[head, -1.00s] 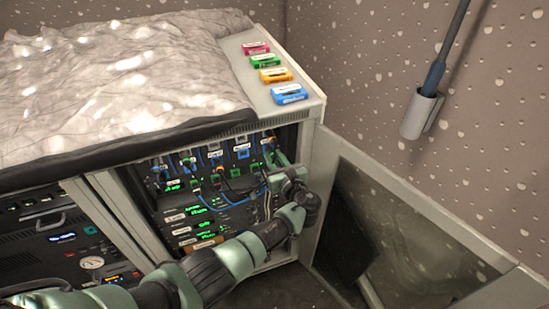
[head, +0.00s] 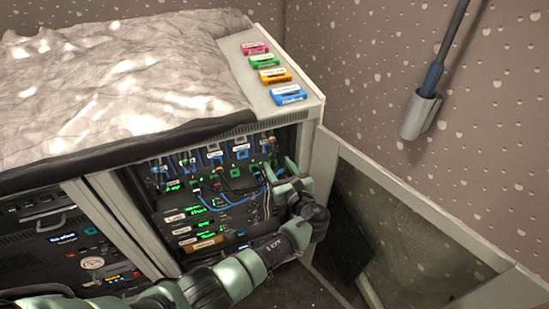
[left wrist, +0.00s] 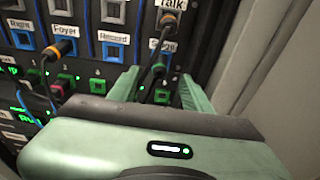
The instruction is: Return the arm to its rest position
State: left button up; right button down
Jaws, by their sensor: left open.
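My left gripper (head: 271,170) is at the right side of the equipment rack (head: 205,195), in front of its upper rows of sockets. In the left wrist view its two green fingers (left wrist: 157,90) stand apart, with sockets and a dark cable showing between them. Whether the fingertips touch the panel I cannot tell. My left arm reaches in from the lower left. My right gripper does not show.
Coloured blocks, among them a blue one (head: 289,95), lie on the cabinet's top ledge. A crumpled grey cover (head: 110,90) spreads on the left. An open cabinet door (head: 400,235) stands right of my arm. A grey holder (head: 418,117) hangs on the wall.

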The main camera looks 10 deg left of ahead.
pick_arm(q)
jog(key=s+a+f+n+g+h, duration=0.3)
jog(key=s+f+n+g, duration=0.15)
jog(key=s+f, duration=0.95)
jog(key=s+a+f+n+g+h, duration=0.35)
jog(key=s+f, duration=0.65)
jog(key=f, duration=0.8)
jog(key=s+a+f+n+g, duration=0.1)
jog(key=s+f+n, duration=0.3)
jog(key=s, duration=0.7)
jog(key=s+a+f+n+g+h, duration=0.1)
jog(key=s+a+f+n+g, duration=0.1)
jog(key=s+n, duration=0.6)
jog(key=s+a+f+n+g+h, duration=0.1)
jog(key=s+a+f+n, duration=0.3)
jog(key=s, duration=0.9)
notch_tip(320, 180, down, 3)
jog(key=n, duration=0.3)
jog(key=shift+s+r+g, duration=0.15)
jog(key=shift+s+g, duration=0.15)
jog(key=shift+s, duration=0.1)
jog(key=shift+c, duration=1.4)
